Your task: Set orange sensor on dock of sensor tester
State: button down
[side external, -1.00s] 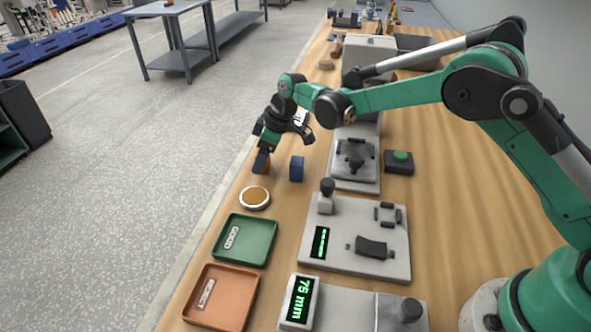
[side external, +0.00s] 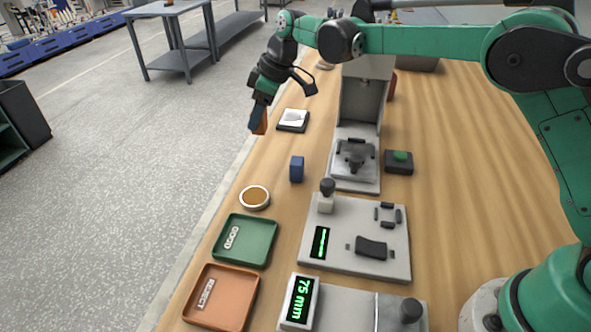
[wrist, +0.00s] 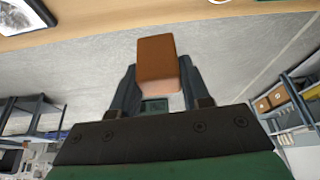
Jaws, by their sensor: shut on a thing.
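The orange sensor, a small block (side external: 262,123), is held in the air above the left edge of the bench in the side view. My gripper (side external: 257,117) points down and is shut on it. In the wrist view the orange sensor (wrist: 157,60) sticks out between the two dark fingers of my gripper (wrist: 155,90). A grey panel with a green-lit display (side external: 355,240) looks like the sensor tester. Its likely dock is a square of several dark corner pieces (side external: 387,215), which stands empty, to the right of and nearer the camera than my gripper.
A blue block (side external: 297,169) stands upright on the bench. A round orange-topped dish (side external: 255,197), a green GOOD tray (side external: 244,240) and an orange REJECT tray (side external: 221,297) lie along the left.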

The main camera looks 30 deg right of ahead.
notch_tip(320, 180, up, 10)
jog(key=shift+f, duration=0.15)
jog(key=shift+d+r, duration=0.2)
jog(key=shift+d, duration=0.1)
jog(key=s+d+f, duration=0.5)
jog(key=s+d, duration=0.3)
jog(key=shift+m, duration=0.4)
jog(key=s+d+f, duration=0.1)
jog(key=s+f, duration=0.1)
jog(key=s, duration=0.3)
jog(key=s+d+f, duration=0.1)
jog(key=s+f, duration=0.2)
jog(key=s, duration=0.2)
jog(key=s+f, duration=0.3)
jog(key=s, duration=0.2)
jog(key=shift+s+d+f, duration=0.15)
jog(key=shift+s+d, duration=0.05)
jog(key=shift+d, duration=0.2)
jog(key=shift+s+f, duration=0.25)
jog(key=shift+s, duration=0.05)
jog(key=shift+f, duration=0.3)
jog(key=shift+s+f, duration=0.1)
jog(key=shift+f, duration=0.8)
